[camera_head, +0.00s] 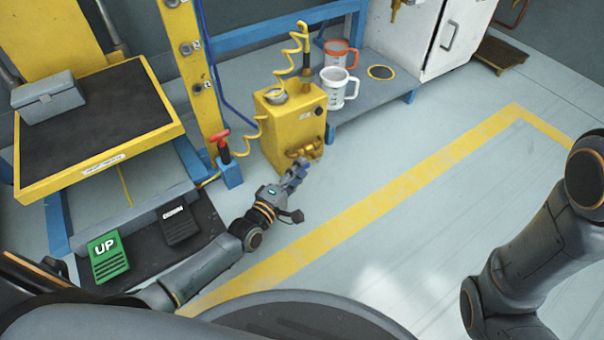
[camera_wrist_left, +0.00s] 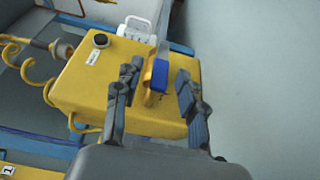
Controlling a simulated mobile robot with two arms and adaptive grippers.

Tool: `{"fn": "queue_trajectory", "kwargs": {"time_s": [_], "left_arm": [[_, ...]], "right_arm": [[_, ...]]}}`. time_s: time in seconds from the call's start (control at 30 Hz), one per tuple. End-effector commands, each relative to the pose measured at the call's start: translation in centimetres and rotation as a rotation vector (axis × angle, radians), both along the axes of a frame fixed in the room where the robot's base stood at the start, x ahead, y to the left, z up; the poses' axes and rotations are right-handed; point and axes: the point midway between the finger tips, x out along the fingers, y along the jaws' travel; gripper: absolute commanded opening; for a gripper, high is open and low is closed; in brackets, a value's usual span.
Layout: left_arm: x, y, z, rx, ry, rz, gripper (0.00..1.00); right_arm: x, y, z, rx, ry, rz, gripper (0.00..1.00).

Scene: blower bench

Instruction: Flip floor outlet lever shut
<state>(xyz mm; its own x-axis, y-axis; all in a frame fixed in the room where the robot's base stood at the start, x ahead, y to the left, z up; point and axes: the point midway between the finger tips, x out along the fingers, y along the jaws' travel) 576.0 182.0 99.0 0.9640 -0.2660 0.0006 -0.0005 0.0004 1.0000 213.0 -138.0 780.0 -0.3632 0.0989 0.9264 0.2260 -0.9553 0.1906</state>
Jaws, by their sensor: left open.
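A blue lever (camera_wrist_left: 160,76) with a yellow-brass piece beside it is at the yellow box (camera_wrist_left: 88,75) in the left wrist view. My left gripper (camera_wrist_left: 157,92) is open, with its fingers on either side of the blue lever. I cannot tell whether they touch it. In the head view my left gripper (camera_head: 296,175) is low in front of the yellow box (camera_head: 290,122), just below its brass outlet pipe (camera_head: 305,150); the fingers partly hide the lever there. My right arm shows at the right, but its gripper is out of frame.
A red-handled fitting (camera_head: 221,145) on a blue block stands left of the box. Two cups, one orange-rimmed (camera_head: 340,50) and one white (camera_head: 338,90), sit behind. Foot pedals (camera_head: 108,258) lie at lower left. The floor to the right is clear.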

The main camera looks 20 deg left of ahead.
Motion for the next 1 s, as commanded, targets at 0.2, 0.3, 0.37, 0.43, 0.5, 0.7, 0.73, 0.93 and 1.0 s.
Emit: {"fn": "queue_trajectory", "kwargs": {"time_s": [0.2, 0.3, 0.37, 0.43, 0.5, 0.7, 0.73, 0.93, 1.0], "left_arm": [[1.49, -0.42, -0.05, 0.000, 0.000, 0.000, 0.41], [1.59, -0.45, 0.01, 0.000, 0.001, 0.000, 0.41], [1.58, -0.46, 0.03, 0.000, 0.001, 0.000, 0.41], [1.57, -0.45, 0.04, 0.000, 0.001, 0.000, 0.41], [1.56, -0.45, 0.04, 0.000, 0.001, 0.000, 0.34], [1.55, -0.45, 0.02, 0.000, 0.001, 0.000, 0.00], [1.54, -0.44, 0.02, 0.000, 0.001, 0.000, 0.00], [1.52, -0.45, 0.03, 0.001, 0.002, 0.000, 0.00], [1.52, -0.45, 0.11, 0.002, 0.004, 0.000, 0.00]], "right_arm": [[-0.01, 0.01, -0.99, 0.000, 0.000, 0.000, 0.40], [-0.01, 0.01, -0.97, -0.001, 0.000, 0.000, 0.40], [-0.01, 0.01, -0.93, 0.000, 0.000, 0.000, 0.40], [-0.01, 0.01, -0.92, -0.001, 0.000, 0.000, 0.40], [-0.01, 0.01, -0.92, -0.001, 0.000, 0.000, 0.40], [0.00, 0.01, -0.93, 0.000, 0.000, 0.000, 0.40], [0.00, 0.01, -0.93, 0.000, 0.000, 0.000, 0.40], [0.01, 0.01, -0.89, 0.000, 0.000, 0.000, 0.40], [0.02, 0.01, -0.73, 0.000, 0.000, 0.000, 0.40]]}}
